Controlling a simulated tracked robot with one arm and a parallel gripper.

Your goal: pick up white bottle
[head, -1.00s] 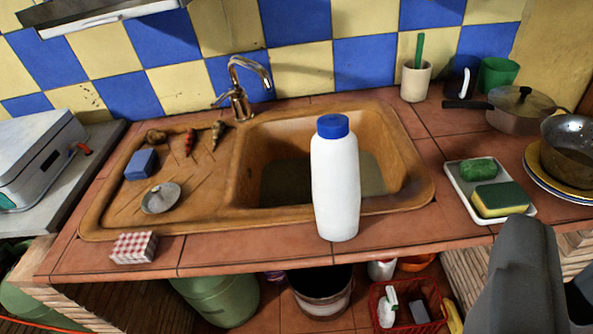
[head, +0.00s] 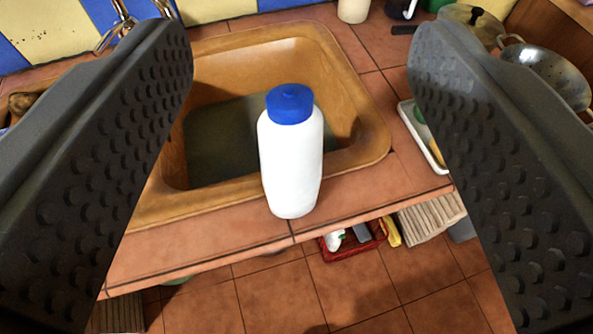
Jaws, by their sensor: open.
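The white bottle (head: 291,165) with a blue cap stands upright on the tiled counter's front edge, in front of the sink. It is near the middle of the head view. My gripper (head: 300,60) is open, with one dark studded finger at the left and one at the right of the picture. The bottle appears between the two fingers, with clear space on both sides, and neither finger touches it.
The brown sink (head: 350,100) lies just behind the bottle. A white tray (head: 410,115) is partly hidden by the right finger. A metal colander (head: 545,70) and a pan (head: 470,22) stand at the back right. A red basket (head: 345,242) sits below the counter.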

